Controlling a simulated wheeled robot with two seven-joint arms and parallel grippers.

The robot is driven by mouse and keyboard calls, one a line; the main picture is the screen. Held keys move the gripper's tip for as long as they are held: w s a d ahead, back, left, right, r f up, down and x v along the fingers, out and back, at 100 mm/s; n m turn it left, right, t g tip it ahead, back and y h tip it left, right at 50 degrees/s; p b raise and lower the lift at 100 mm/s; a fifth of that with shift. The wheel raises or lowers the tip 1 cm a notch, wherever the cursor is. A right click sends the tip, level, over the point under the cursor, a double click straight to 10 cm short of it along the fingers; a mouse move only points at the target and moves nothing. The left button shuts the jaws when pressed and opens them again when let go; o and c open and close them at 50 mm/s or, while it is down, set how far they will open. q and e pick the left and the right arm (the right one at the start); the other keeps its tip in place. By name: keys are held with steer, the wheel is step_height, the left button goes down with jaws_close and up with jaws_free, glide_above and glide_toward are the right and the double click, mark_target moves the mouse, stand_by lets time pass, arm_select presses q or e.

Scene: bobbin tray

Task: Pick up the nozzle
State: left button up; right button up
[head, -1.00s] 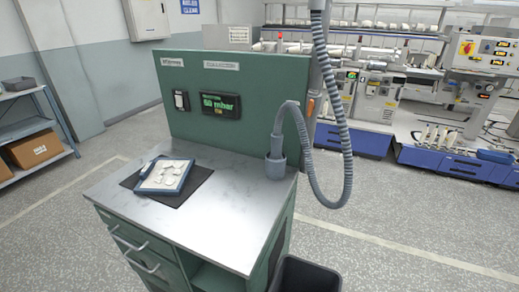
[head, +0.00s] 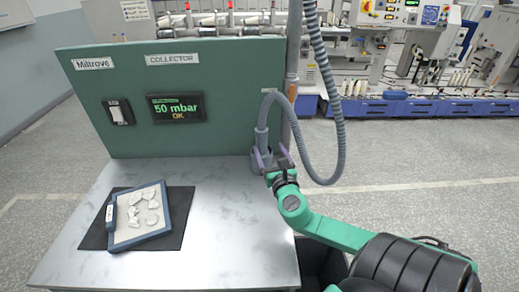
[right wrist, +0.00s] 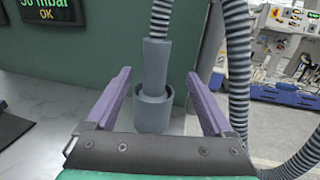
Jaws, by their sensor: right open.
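The grey nozzle (head: 262,141) stands upright in a grey cup-shaped holder (head: 259,163) at the right back of the metal worktop, with a ribbed hose rising from its top. The nozzle (right wrist: 155,65) and its holder (right wrist: 152,116) also show in the right wrist view. My right gripper (head: 270,157) is open, its purple fingers pointing at the nozzle and holder. In the right wrist view, the gripper (right wrist: 157,78) has one finger to each side of the nozzle, with gaps on both sides. The nozzle's lower end is hidden in the holder. My left gripper is not in view.
A blue-framed tray (head: 138,232) with white pieces lies on a dark mat (head: 177,232) at the worktop's left. A green panel (head: 200,130) with a display stands behind. The ribbed hose (head: 333,130) loops down close right of my gripper. The worktop's middle is clear.

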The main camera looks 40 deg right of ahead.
mark_target(263, 141)
steer(key=x, duration=0.4)
steer(key=p+x, duration=0.1)
steer(key=x, duration=0.3)
steer(key=shift+w+a, duration=0.2)
steer(key=shift+w, duration=0.05)
steer(key=shift+w+d+f, duration=0.1)
steer(key=shift+w+f, duration=0.05)
steer(key=shift+w, duration=0.25)
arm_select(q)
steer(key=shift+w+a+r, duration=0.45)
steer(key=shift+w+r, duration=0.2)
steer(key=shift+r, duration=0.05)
arm_select(e)
steer(key=shift+s, duration=0.1)
jaws_close()
